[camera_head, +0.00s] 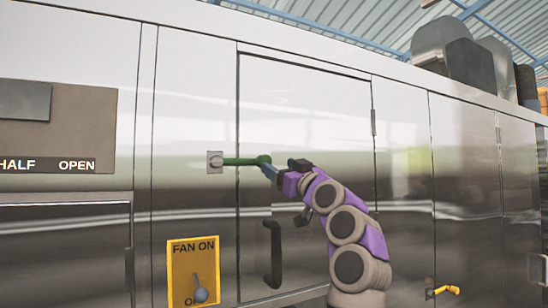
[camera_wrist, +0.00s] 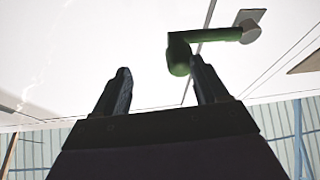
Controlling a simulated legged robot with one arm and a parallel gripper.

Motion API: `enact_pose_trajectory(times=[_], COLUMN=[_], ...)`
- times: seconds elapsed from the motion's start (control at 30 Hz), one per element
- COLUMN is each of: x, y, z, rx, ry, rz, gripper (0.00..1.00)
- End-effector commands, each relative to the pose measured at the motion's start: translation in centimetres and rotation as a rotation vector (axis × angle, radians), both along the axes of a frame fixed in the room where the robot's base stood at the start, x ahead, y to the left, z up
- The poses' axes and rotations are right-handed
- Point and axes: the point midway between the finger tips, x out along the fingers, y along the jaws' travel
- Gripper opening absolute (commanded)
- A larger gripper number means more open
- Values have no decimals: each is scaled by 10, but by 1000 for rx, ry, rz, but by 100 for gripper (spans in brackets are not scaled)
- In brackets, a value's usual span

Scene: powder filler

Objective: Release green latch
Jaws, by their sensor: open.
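The green latch (camera_head: 243,161) is a bar on a square metal plate (camera_head: 215,162) on the steel cabinet front. It lies nearly level across the left edge of the cabinet door (camera_head: 305,130). My gripper (camera_head: 267,170) is at the bar's right end. In the wrist view the latch (camera_wrist: 212,36) runs from its plate at the upper right to a rounded green end. My gripper (camera_wrist: 158,82) has its fingers apart with nothing between them. The right finger is close to the rounded end and overlaps it in view; I cannot tell whether they touch.
A black door handle (camera_head: 272,254) is below my gripper. A yellow "FAN ON" panel (camera_head: 194,272) with a grey-blue lever is at the lower left. A yellow lever (camera_head: 446,290) is at the lower right. A "HALF OPEN" panel (camera_head: 70,130) is at the left.

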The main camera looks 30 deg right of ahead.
Motion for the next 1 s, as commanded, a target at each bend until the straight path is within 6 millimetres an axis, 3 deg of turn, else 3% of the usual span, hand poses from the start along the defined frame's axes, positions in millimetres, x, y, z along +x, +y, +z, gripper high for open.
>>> enact_pose_trajectory(times=[0.1, 0.3, 0.7, 1.0], x=[14, 37, 31, 29], y=[16, 26, 9, 9], z=[15, 17, 18, 18], rx=[-1, -4, 2, 1], ry=[-16, -10, -13, -13], rz=[10, 13, 9, 4], gripper=[62, 62, 62, 33])
